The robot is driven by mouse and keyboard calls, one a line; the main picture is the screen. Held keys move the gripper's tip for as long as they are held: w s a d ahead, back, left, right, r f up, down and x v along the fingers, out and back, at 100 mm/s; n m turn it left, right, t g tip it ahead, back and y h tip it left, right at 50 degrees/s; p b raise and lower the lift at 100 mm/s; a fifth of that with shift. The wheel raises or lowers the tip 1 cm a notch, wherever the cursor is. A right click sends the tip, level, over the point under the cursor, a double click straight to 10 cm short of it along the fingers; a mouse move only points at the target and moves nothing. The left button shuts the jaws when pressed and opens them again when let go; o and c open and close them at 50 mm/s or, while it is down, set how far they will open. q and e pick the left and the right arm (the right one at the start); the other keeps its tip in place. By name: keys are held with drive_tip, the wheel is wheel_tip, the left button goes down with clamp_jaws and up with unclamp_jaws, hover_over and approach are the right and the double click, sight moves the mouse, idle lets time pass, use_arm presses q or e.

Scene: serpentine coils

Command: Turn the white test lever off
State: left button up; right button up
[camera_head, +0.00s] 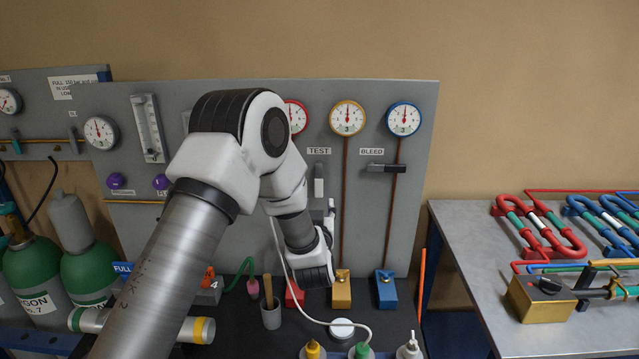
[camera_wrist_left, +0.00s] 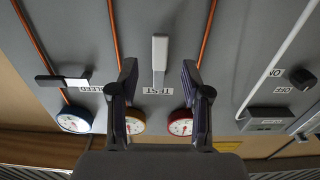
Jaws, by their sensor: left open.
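The test lever (camera_head: 319,186) is a pale handle on the grey panel, below the TEST label (camera_head: 319,151), and it hangs straight down. In the left wrist view, which is turned upside down, the lever (camera_wrist_left: 160,55) stands upright in the picture above the TEST label (camera_wrist_left: 157,91). My left gripper (camera_head: 329,215) is just below the lever in the head view, partly hidden by its own wrist. In the wrist view its two fingers (camera_wrist_left: 161,82) are spread apart, one on each side of the lever's line, with nothing between them. My right gripper is not in view.
The BLEED lever (camera_head: 384,168) lies level to the right of the test lever. Gauges line the panel above. A white cable (camera_head: 285,262) hangs near my wrist. Bottles and a cup (camera_head: 270,316) stand on the dark bench below. A metal table (camera_head: 470,260) holds coils at right.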

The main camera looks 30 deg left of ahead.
sight(319, 190)
use_arm(q)
drive_tip(key=shift+w+a+r+p, duration=0.4)
drive_tip(key=shift+w+p, duration=0.1)
drive_tip(key=shift+w, duration=0.1)
drive_tip(key=shift+w+a+r+p, duration=0.3)
drive_tip(key=shift+w+r+p, duration=0.05)
drive_tip(key=shift+w+p, duration=0.2)
drive_tip(key=x, duration=0.2)
drive_tip(key=f+p+x, duration=0.1)
drive_tip(key=x, duration=0.1)
drive_tip(key=shift+w+a+f, duration=0.1)
drive_tip(key=shift+w+a, duration=0.05)
drive_tip(key=shift+w, duration=0.05)
drive_tip(key=shift+s, duration=0.2)
drive_tip(key=shift+c, duration=0.7)
drive_tip(key=shift+s+d+r, duration=0.15)
drive_tip(key=shift+d+r, duration=0.05)
drive_tip(key=shift+r, duration=0.05)
clamp_jaws()
